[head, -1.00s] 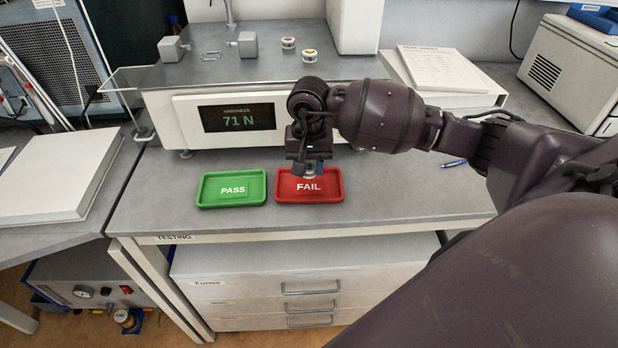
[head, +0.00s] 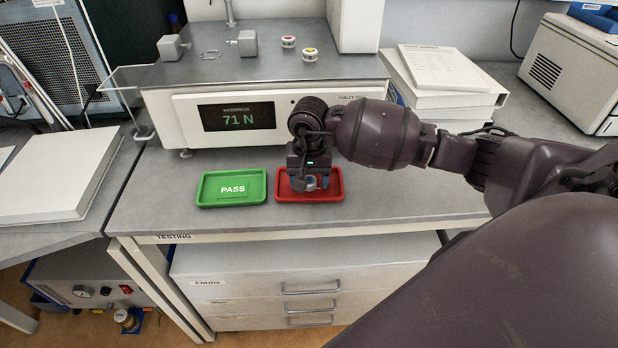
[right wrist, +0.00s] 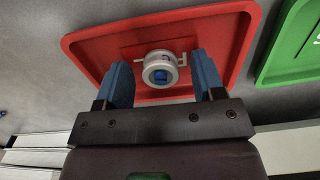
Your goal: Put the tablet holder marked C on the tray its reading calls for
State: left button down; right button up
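A small round grey-white holder with a blue centre (right wrist: 161,70) stands on the red FAIL tray (right wrist: 90,42); no letter on it is readable. My right gripper (head: 309,184) is low over the red tray (head: 338,195). Its blue fingers are spread on either side of the holder, with gaps showing in the right wrist view (right wrist: 163,80). The green PASS tray (head: 232,200) is empty, left of the red one. The tester's display (head: 238,117) reads hardness 71 N. My left gripper is out of view.
Two small round holders, one red-topped (head: 288,41) and one yellow-topped (head: 310,54), stand on the tester's grey top (head: 225,68). Papers on a white stack (head: 450,92) lie at the right. The bench right of the trays is clear.

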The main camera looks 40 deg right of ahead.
notch_tip(320, 180, up, 12)
jog(key=shift+r, duration=0.15)
dwell(0.7)
dwell(0.4)
